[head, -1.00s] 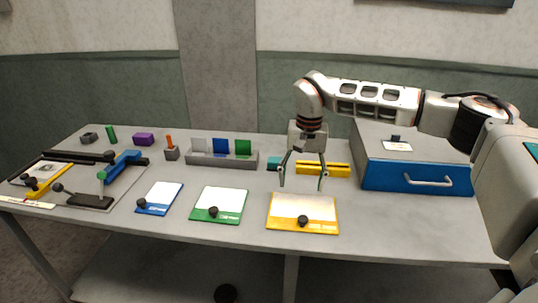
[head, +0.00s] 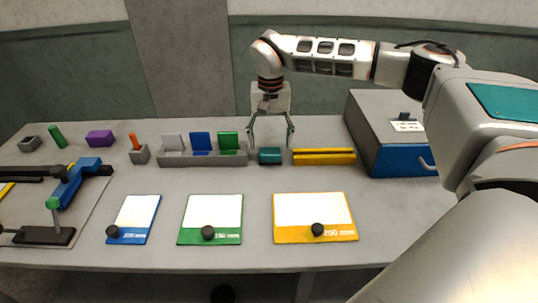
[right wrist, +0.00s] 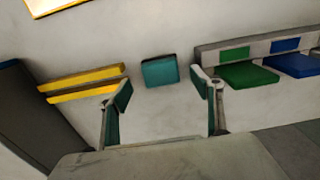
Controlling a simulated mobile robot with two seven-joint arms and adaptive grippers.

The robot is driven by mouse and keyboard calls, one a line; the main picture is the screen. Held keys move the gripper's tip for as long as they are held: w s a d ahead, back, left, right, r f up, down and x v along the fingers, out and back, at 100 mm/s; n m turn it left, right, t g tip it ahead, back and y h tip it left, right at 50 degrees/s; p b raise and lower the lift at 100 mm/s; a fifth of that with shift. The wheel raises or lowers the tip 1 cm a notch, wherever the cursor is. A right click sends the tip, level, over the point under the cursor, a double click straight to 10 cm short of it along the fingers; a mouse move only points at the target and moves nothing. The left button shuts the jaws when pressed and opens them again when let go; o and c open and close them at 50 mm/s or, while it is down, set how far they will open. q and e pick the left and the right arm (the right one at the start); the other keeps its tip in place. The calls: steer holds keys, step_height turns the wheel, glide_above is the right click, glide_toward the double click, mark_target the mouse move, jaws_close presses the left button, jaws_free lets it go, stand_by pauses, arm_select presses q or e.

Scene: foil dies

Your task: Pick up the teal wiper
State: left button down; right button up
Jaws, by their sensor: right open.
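The teal wiper (head: 270,156) is a small block lying on the table between the grey rack and the yellow bars. My right gripper (head: 271,143) is open and empty, with its fingers spread above the wiper in the head view. In the right wrist view the teal wiper (right wrist: 160,71) lies beyond the gap between the fingertips of the right gripper (right wrist: 161,92), and nothing is between the fingers. My left gripper is not in view.
The yellow bars (head: 323,157) lie just right of the wiper. The grey rack (head: 203,159) with grey, blue and green plates stands just left. A blue-fronted box (head: 400,160) stands further right. Blue, green and yellow boards lie in front, with bare table between.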

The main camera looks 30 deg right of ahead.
mark_target(270, 150)
step_height(270, 150, down, 4)
steer(key=shift+w+d+r, duration=0.1)
steer(key=shift+w, duration=0.05)
steer(key=shift+f, duration=0.45)
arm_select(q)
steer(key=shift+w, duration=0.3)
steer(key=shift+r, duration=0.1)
arm_select(e)
steer(key=c, duration=1.2)
steer(key=shift+c, duration=0.2)
steer(key=shift+r, duration=0.15)
